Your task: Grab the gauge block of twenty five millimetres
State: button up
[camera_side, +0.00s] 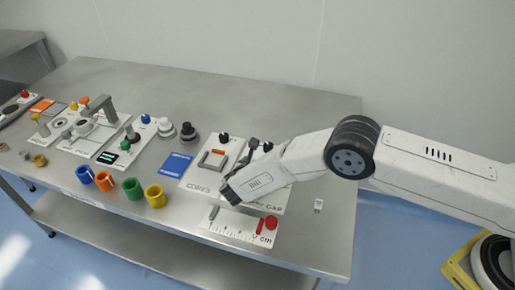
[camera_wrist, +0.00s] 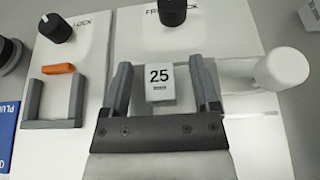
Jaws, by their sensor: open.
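The gauge block (camera_wrist: 160,84), a pale block with a black "25" on its face, shows in the wrist view between the two fingers of my gripper (camera_wrist: 160,72).
A white round knob (camera_wrist: 280,68) stands right of the fingers. A grey U-shaped holder with an orange piece (camera_wrist: 59,69) is at left, with black knobs behind. In the side view, a small pale block (camera_side: 318,205) lies right of the panel and coloured rings (camera_side: 133,188) stand left.

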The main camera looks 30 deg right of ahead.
grip_shut()
jog(key=shift+r, duration=0.15)
dwell(0.4)
jog(key=shift+r, duration=1.6)
jog(key=s+d+r, duration=0.3)
jog(key=s+r, duration=0.6)
jog(key=s, duration=0.4)
jog(key=shift+s+d+r, duration=0.25)
jog(key=shift+d+r, duration=0.05)
jog(key=shift+d, duration=0.05)
